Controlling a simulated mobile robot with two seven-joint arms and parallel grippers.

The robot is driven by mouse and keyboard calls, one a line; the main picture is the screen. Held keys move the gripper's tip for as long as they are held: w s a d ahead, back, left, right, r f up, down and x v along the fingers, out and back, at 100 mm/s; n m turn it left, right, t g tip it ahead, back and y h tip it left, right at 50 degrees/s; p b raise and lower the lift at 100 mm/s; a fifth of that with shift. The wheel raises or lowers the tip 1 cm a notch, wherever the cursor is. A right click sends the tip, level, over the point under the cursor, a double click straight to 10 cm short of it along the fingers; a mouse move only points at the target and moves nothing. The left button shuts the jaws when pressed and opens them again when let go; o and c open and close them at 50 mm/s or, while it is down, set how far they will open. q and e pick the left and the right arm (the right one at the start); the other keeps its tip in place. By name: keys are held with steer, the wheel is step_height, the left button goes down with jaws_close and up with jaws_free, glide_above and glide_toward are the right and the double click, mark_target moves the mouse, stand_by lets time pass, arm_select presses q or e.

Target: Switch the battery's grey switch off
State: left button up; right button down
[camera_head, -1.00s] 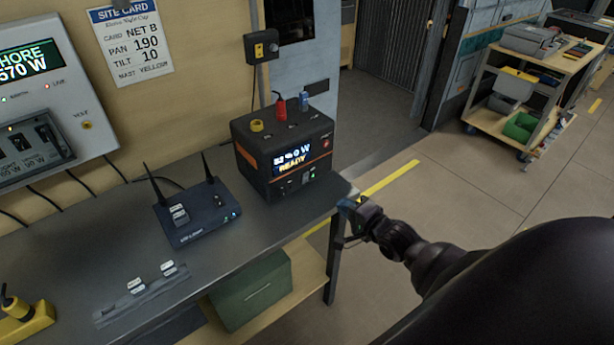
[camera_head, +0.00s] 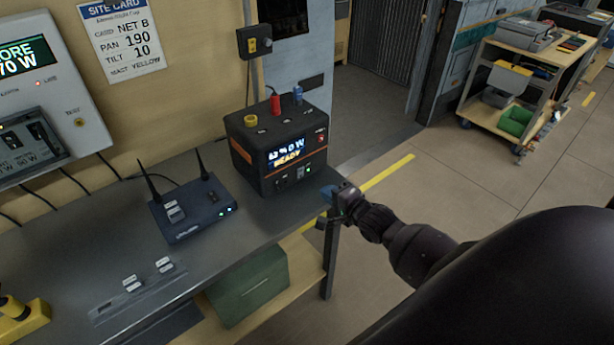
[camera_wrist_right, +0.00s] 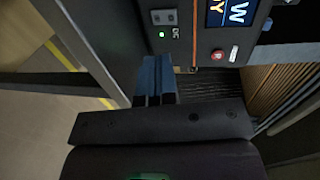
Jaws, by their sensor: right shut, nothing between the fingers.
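The battery (camera_head: 277,148) is a black box with an orange stripe and a lit display reading READY. It stands at the right end of the grey bench. Its small grey switch (camera_head: 299,172) is low on the front; in the right wrist view the grey switch (camera_wrist_right: 163,17) shows at the top, beside a lit green lamp and the letters DC. My right gripper (camera_head: 328,193) is shut and empty, just in front of the battery's lower right side. Its blue fingertips (camera_wrist_right: 155,78) point at the switch area, apart from the switch as far as I can tell. My left gripper is out of view.
A dark router (camera_head: 193,210) with two antennas stands left of the battery. A switch strip (camera_head: 140,290) lies at the bench front. A red button (camera_wrist_right: 218,54) sits on the battery near the switch.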

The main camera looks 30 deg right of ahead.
mark_target(301, 171)
steer(key=x, duration=0.8)
steer(key=shift+r+b, duration=0.3)
steer(key=shift+r, duration=0.05)
steer(key=shift+w+a+r, duration=0.1)
steer(key=shift+w, duration=0.6)
steer(key=shift+w+r+g+p, duration=0.35)
steer(key=shift+r+p, duration=0.1)
steer(key=shift+p, duration=0.45)
steer(key=shift+s+f, duration=0.1)
steer(key=shift+f, duration=0.25)
